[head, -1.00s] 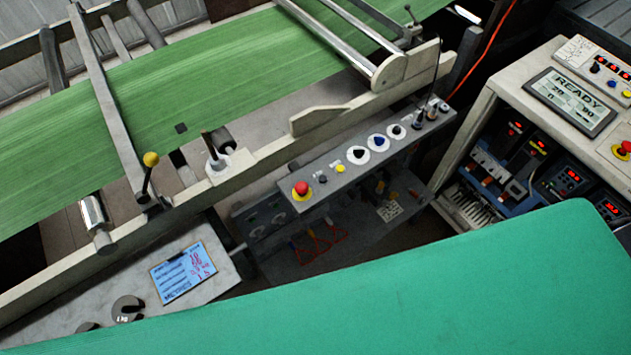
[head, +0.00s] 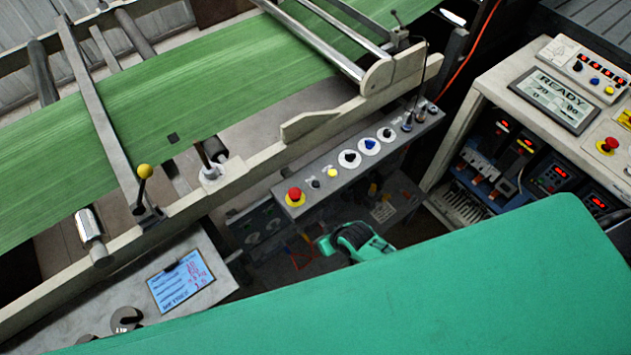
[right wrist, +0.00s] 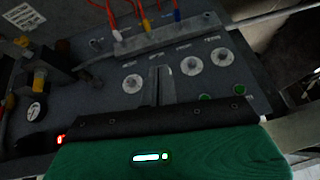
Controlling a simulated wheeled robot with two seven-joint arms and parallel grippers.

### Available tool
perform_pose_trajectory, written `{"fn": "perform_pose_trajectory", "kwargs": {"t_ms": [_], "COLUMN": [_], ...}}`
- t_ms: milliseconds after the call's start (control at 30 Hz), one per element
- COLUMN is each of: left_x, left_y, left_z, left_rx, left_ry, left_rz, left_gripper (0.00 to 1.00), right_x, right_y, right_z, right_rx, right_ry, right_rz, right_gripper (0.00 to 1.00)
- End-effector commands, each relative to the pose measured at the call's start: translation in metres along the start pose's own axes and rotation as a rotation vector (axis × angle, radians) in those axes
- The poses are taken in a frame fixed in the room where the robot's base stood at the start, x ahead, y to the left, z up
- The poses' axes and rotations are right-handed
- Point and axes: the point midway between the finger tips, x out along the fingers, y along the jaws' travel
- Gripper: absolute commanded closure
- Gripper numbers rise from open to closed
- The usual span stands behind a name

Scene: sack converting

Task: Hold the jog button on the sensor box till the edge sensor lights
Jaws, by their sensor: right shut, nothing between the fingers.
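My left gripper is not in view.
A grey control panel (head: 322,186) carries a red mushroom button (head: 294,196), a yellow button (head: 332,173) and dials. Green web (head: 230,95) runs over the machine frame behind it. A cabinet with a READY screen (head: 556,98) stands right.

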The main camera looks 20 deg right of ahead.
Motion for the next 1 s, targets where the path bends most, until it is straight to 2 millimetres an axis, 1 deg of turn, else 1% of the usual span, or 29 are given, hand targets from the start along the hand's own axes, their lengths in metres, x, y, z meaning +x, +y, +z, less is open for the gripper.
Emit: {"fn": "perform_pose_trajectory", "kwargs": {"t_ms": [33,67,100,167,200,300,433,533,633,767,900,1000], "left_x": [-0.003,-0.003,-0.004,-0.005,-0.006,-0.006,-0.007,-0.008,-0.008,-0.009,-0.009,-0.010], "left_y": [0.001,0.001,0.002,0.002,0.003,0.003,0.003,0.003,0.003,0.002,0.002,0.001], "left_z": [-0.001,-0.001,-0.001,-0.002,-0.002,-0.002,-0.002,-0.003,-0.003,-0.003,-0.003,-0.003], "left_rx": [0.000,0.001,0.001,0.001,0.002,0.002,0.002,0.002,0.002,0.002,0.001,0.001], "left_ry": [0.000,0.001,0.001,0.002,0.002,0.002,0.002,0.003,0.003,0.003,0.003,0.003], "left_rz": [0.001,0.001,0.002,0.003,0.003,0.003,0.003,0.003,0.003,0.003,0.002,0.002], "left_gripper": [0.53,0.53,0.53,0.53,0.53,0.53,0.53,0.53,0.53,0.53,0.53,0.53], "right_x": [-0.021,-0.033,-0.048,-0.069,-0.081,-0.091,-0.096,-0.099,-0.102,-0.108,-0.115,-0.120], "right_y": [-0.015,-0.024,-0.037,-0.057,-0.071,-0.092,-0.098,-0.090,-0.073,-0.040,-0.001,0.020], "right_z": [-0.030,-0.045,-0.064,-0.094,-0.113,-0.140,-0.162,-0.173,-0.183,-0.195,-0.206,-0.211], "right_rx": [-0.019,-0.028,-0.043,-0.070,-0.091,-0.118,-0.126,-0.112,-0.081,-0.017,0.067,0.118], "right_ry": [0.034,0.050,0.071,0.107,0.130,0.157,0.164,0.153,0.135,0.112,0.097,0.093], "right_rz": [-0.031,-0.050,-0.080,-0.134,-0.177,-0.263,-0.340,-0.377,-0.398,-0.400,-0.386,-0.375], "right_gripper": [1.00,1.00,1.00,1.00,1.00,1.00,1.00,1.00,1.00,1.00,1.00,1.00]}}
